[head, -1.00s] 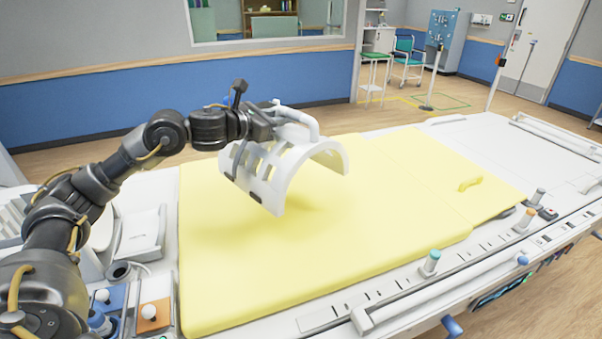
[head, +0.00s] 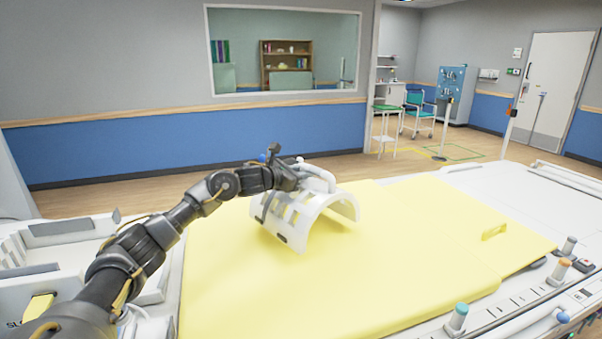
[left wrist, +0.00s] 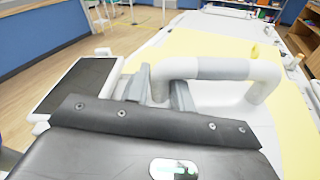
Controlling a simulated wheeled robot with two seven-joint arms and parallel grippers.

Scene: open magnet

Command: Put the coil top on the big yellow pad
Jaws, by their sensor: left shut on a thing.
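The coil top (head: 296,218) is a white arched shell with cut-out windows and a tube handle (head: 318,173) on top. In the head view it is at the far middle part of the big yellow pad (head: 350,275); I cannot tell if its lower edges touch the pad. My left gripper (head: 300,178) reaches in from the left and is shut on the handle. The left wrist view shows the white and grey handle (left wrist: 222,68) at the jaws (left wrist: 162,88), with the pad (left wrist: 290,110) beyond. My right gripper is not in view.
A small yellow block (head: 494,232) lies at the pad's right part. A rail with coloured knobs, one teal (head: 457,318), runs along the table's near right edge. White trays (head: 50,250) stand at the left. Most of the pad is clear.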

